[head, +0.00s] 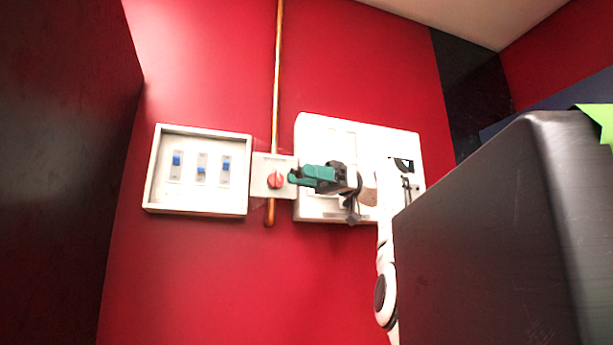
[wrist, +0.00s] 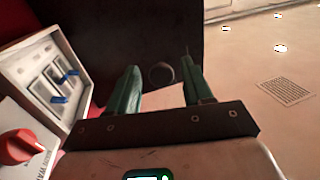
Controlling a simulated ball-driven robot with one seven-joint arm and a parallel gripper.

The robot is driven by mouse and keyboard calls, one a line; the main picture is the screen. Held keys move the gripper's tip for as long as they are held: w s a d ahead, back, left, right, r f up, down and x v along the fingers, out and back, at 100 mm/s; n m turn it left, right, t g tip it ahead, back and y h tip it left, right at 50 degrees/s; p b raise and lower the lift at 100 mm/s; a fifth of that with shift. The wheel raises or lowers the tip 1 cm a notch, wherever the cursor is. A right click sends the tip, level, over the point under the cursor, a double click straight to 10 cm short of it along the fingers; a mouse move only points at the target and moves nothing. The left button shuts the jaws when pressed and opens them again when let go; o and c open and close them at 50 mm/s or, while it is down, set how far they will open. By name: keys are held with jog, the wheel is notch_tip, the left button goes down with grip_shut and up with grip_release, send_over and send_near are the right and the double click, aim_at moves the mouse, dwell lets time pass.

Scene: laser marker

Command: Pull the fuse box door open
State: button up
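A shallow white box (head: 150,185) is on the red wall at left in the head view, with several blue-topped switches visible inside. It also shows at the left edge of the wrist view (wrist: 22,62). A small plate with a red knob (head: 275,180) joins its right side. A larger white box (head: 318,135) is right of that, partly hidden by my arm. I cannot tell which part is the door.
A copper-coloured pipe (head: 277,75) runs vertically down the wall. A dark panel (head: 60,150) stands at far left, and a large dark box (head: 490,235) at right. The wrist view shows a round dark disc (wrist: 161,74) beyond the fingers and open pale floor (wrist: 240,85) at right.

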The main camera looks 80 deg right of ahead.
jog(key=s+a+r+p, duration=0.1)
jog(key=s+a+r, duration=0.2)
jog(key=r, duration=0.1)
jog(key=s+a+r+p, duration=0.1)
jog(key=s+a+r, duration=0.2)
jog(key=s+r, duration=0.1)
jog(key=s+a+r+p, duration=0.1)
jog(key=s+a+r, duration=0.2)
jog(key=r, duration=0.2)
jog(key=shift+s+a, duration=0.2)
jog(key=shift+a, duration=0.05)
dwell(0.9)
